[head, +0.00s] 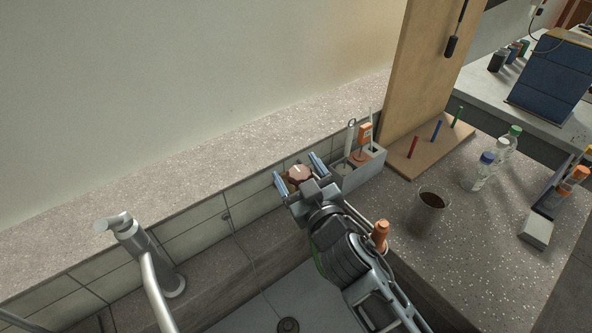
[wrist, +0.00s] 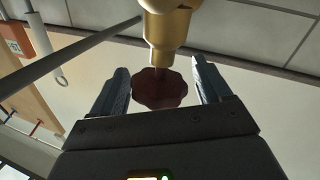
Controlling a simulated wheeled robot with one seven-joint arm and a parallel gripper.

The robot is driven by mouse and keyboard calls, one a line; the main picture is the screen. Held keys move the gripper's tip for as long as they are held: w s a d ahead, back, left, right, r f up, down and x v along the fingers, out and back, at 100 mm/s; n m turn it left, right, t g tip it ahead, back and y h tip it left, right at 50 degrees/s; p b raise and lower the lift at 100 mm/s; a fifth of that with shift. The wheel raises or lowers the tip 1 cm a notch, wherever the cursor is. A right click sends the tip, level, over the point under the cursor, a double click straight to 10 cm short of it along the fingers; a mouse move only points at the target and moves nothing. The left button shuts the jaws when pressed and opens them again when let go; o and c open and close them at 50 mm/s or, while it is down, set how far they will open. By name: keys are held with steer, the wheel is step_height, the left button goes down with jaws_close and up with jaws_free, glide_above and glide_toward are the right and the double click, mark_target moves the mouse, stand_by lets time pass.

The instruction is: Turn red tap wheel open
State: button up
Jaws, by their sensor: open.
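The red tap wheel (head: 299,174) is a dark red-brown, scalloped knob near the tiled wall behind the sink. In the wrist view the wheel (wrist: 160,90) sits between my two fingers, on a brass-coloured valve body (wrist: 166,28). My gripper (head: 296,172) is open, with one finger on each side of the wheel. In the wrist view my gripper (wrist: 165,85) shows a gap between the wheel and the right finger; the left finger is very close to the wheel, and I cannot tell whether it touches.
A grey caddy (head: 362,170) with tools stands just right of the wheel. A chrome faucet (head: 140,255) is at the left of the sink. A dark cup (head: 428,214), bottles (head: 478,171) and a pegged board (head: 428,150) stand on the right counter.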

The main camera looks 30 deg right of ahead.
steer(key=s+b, duration=0.2)
steer(key=s, duration=0.4)
steer(key=shift+s+a, duration=0.2)
steer(key=shift+s, duration=0.2)
steer(key=shift+a, duration=0.1)
